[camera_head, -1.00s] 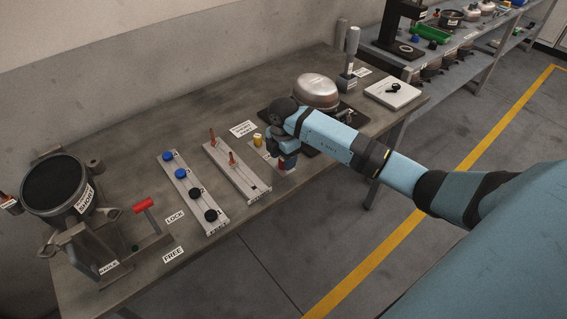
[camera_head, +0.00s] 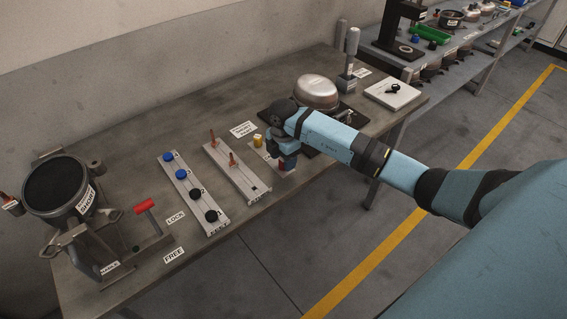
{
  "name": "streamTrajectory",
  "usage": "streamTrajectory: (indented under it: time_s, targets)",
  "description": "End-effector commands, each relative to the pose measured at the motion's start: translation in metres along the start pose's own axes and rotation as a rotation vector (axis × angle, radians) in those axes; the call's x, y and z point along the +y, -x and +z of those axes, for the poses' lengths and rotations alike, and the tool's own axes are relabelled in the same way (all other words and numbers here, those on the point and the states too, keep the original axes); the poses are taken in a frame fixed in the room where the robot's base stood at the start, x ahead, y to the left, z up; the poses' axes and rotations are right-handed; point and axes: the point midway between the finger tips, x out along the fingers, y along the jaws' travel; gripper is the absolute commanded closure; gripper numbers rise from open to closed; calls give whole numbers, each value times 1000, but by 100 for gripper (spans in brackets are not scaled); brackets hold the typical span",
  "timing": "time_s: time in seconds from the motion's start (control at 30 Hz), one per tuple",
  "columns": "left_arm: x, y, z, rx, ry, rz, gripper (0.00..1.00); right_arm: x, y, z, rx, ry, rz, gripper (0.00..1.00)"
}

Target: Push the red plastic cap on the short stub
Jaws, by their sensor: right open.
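My right gripper (camera_head: 287,163) points down over a small pale plate (camera_head: 268,154) near the bench's front edge. It is open around or just above a small red piece (camera_head: 281,168), which looks like the red cap. The fingers partly hide it, and I cannot tell whether they touch it. A yellow cap (camera_head: 257,140) stands on the same plate, left of the gripper. A dark compressor body (camera_head: 55,187) labelled SHORT sits in a fixture at the far left. A small red-brown tube end (camera_head: 5,197) shows beside it at the picture edge. My left gripper is out of view.
One rack (camera_head: 197,194) holds blue and black caps; another rack (camera_head: 237,172) holds upright copper pins. A red-handled lever (camera_head: 145,206) stands by the LOCK and FREE labels. A metal dome (camera_head: 317,92) sits behind my right arm. Bare bench (camera_head: 120,140) lies behind the racks.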

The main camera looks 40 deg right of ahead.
Motion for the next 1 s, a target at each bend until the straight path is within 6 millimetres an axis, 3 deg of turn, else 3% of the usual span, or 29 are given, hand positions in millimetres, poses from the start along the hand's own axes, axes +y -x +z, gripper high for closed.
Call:
streamTrajectory:
  time_s: [0.27, 0.53, 1.0]
  targets:
    - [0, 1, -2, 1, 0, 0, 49, 0, 0, 0, 0, 0, 0, 45]
    - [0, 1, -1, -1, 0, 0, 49, 0, 0, 0, 0, 0, 0, 100]
    - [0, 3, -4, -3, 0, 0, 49, 0, 6, 0, 0, 0, 0, 100]
